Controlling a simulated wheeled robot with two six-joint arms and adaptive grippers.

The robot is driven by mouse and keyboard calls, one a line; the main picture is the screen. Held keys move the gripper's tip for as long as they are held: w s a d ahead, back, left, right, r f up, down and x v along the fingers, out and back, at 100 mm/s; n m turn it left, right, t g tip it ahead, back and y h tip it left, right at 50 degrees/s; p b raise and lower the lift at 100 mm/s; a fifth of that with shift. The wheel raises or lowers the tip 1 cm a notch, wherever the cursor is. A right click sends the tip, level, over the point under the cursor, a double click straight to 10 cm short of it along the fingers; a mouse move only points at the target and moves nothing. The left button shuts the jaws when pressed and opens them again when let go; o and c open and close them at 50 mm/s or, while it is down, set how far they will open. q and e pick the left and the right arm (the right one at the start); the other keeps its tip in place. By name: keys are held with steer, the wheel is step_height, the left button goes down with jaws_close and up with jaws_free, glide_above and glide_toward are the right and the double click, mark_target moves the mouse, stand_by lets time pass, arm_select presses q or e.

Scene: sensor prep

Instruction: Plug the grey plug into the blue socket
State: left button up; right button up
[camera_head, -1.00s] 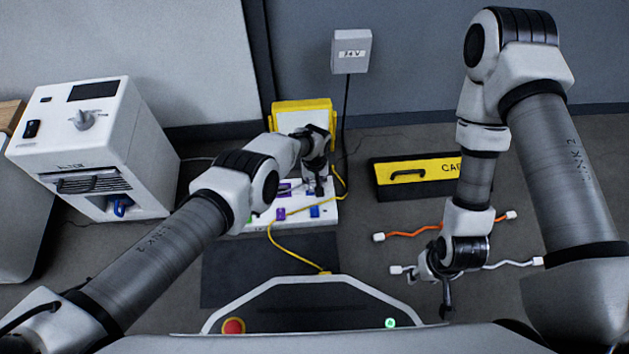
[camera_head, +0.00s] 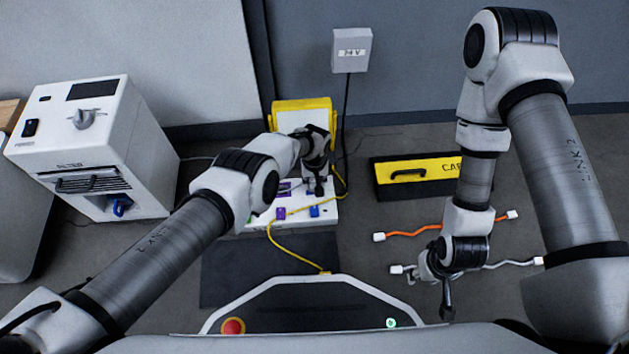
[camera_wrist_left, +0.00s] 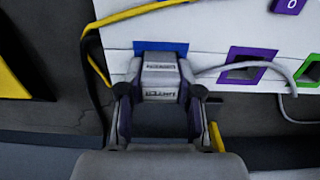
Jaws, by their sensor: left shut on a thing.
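The grey plug (camera_wrist_left: 160,78) is a pale block between the two dark fingers of my left gripper (camera_wrist_left: 160,97), which is shut on it. Its front end lies over the blue socket (camera_wrist_left: 172,47), and only part of the blue rim shows around it. I cannot tell how deep the plug sits. In the head view my left gripper (camera_head: 318,188) is down at the right part of the white board (camera_head: 262,226) and hides the socket. My right gripper (camera_head: 447,300) hangs over the floor to the right, and its jaws are too small to read.
A purple socket (camera_wrist_left: 245,57) and a green one are beside the plug, with a grey cable (camera_wrist_left: 285,68) looping past. A yellow cable (camera_head: 290,250) runs across the board's front. White and orange (camera_head: 405,233) cables lie at right.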

arm_select(q)
steer(key=shift+f, duration=0.2)
steer(key=o, duration=1.4)
step_height(320, 180, up, 7)
steer(key=p, duration=0.7)
steer(key=shift+r, duration=0.15)
